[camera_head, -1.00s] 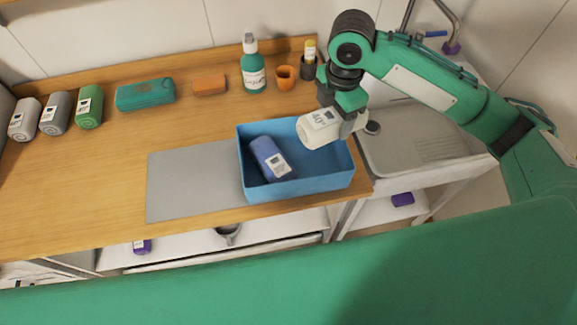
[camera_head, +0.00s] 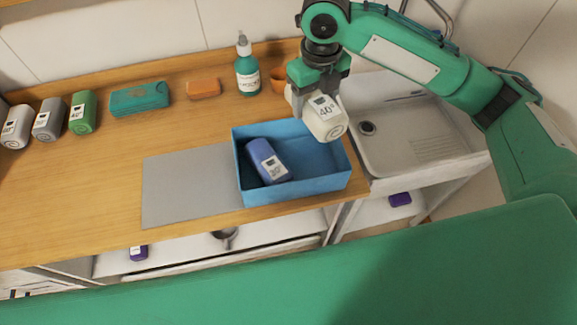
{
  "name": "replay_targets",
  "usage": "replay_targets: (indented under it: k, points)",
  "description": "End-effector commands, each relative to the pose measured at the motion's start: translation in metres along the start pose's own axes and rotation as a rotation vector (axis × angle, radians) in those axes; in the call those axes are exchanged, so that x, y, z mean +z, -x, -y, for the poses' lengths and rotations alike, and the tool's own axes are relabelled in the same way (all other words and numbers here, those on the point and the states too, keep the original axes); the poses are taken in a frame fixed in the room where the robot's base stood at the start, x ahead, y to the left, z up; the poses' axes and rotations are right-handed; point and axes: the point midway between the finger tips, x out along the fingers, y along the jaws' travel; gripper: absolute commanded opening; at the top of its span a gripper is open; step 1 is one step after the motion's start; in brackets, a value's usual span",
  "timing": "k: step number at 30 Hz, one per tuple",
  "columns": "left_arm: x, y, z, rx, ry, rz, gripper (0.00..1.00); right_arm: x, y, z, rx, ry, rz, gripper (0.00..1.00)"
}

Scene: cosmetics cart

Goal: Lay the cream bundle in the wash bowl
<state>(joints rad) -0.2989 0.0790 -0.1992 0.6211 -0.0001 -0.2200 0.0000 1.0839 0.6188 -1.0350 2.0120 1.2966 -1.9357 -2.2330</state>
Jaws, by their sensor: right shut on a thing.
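The cream bundle (camera_head: 325,121), a rolled piece with a 40° label, is held in my right gripper (camera_head: 317,92) above the right back part of the blue wash bowl (camera_head: 293,189). My right gripper is shut on it. The bowl is a rectangular blue tub on the counter. A blue-purple bundle (camera_head: 268,160) with a white label lies in its left half, and the right half is bare. My left gripper is not in view.
A grey mat (camera_head: 188,188) lies left of the bowl. White, grey and green bundles (camera_head: 83,112) stand at the far left. A teal case (camera_head: 140,98), orange block (camera_head: 204,88), teal pump bottle (camera_head: 247,70) and orange cup (camera_head: 280,80) line the back. A sink (camera_head: 415,135) is at right.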

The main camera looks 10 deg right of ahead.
Motion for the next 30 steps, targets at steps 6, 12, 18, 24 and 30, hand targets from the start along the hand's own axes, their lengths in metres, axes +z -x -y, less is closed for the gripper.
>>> replay_targets:
  k: [6,12,18,24,30]
  points:
    - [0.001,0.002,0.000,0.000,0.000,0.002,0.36,0.001,-0.004,-0.001,-0.001,0.090,-0.002,0.47]
    - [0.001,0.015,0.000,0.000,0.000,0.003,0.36,0.000,-0.048,-0.001,-0.002,0.093,-0.007,0.47]
    - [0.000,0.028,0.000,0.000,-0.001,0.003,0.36,-0.001,-0.102,-0.001,0.000,0.091,-0.006,0.47]
    - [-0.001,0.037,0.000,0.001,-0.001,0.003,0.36,-0.001,-0.142,-0.001,-0.001,0.093,-0.003,0.47]
    - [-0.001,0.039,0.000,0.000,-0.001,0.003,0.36,0.001,-0.158,-0.001,-0.001,0.093,-0.001,0.47]
